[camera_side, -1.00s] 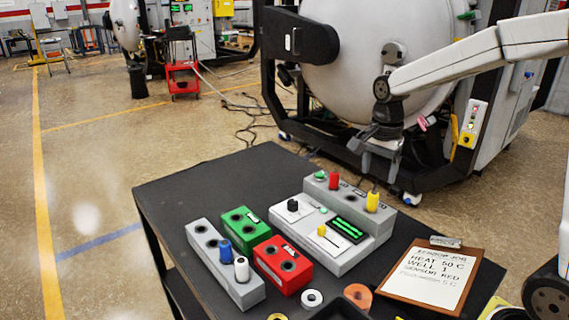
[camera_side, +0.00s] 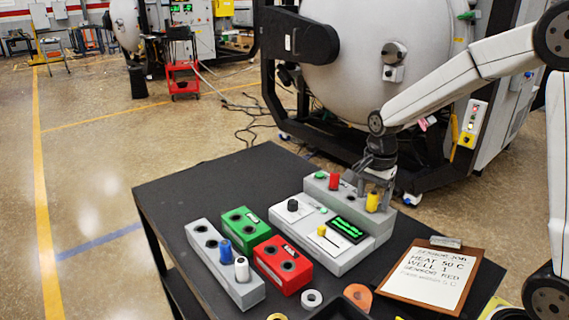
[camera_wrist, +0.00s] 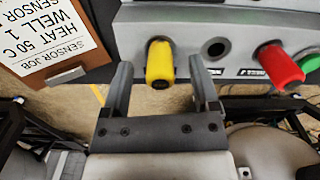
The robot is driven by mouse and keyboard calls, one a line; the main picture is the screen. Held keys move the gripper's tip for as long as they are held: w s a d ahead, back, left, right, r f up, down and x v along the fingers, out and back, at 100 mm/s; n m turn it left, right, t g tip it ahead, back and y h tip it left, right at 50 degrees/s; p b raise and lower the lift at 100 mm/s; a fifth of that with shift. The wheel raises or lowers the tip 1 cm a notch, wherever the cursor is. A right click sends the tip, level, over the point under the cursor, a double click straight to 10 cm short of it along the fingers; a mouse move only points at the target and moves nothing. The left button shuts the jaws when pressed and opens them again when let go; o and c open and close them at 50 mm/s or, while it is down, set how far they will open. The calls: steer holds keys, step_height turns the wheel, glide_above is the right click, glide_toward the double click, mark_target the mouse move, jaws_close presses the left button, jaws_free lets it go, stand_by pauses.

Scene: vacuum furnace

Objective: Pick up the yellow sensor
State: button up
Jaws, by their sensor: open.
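The yellow sensor (camera_side: 372,201) stands upright in the rear raised part of the grey control unit (camera_side: 340,258), near its right end. In the wrist view the yellow sensor (camera_wrist: 160,63) shows between and just beyond the tips of my gripper (camera_wrist: 162,75). My gripper (camera_side: 375,185) is open, its fingers pointing down around the top of the sensor in the side view. I cannot tell whether either finger touches it. A red sensor (camera_side: 334,181) stands in the same raised part, to the left; it also shows in the wrist view (camera_wrist: 279,65).
A green block (camera_side: 245,226), a red block (camera_side: 283,262) and a grey block (camera_side: 222,262) holding a blue and a white sensor stand to the left. A clipboard (camera_side: 432,290) lies at the right. The table's back left is clear.

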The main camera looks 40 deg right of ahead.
steer(key=shift+f, duration=0.45)
jaws_close()
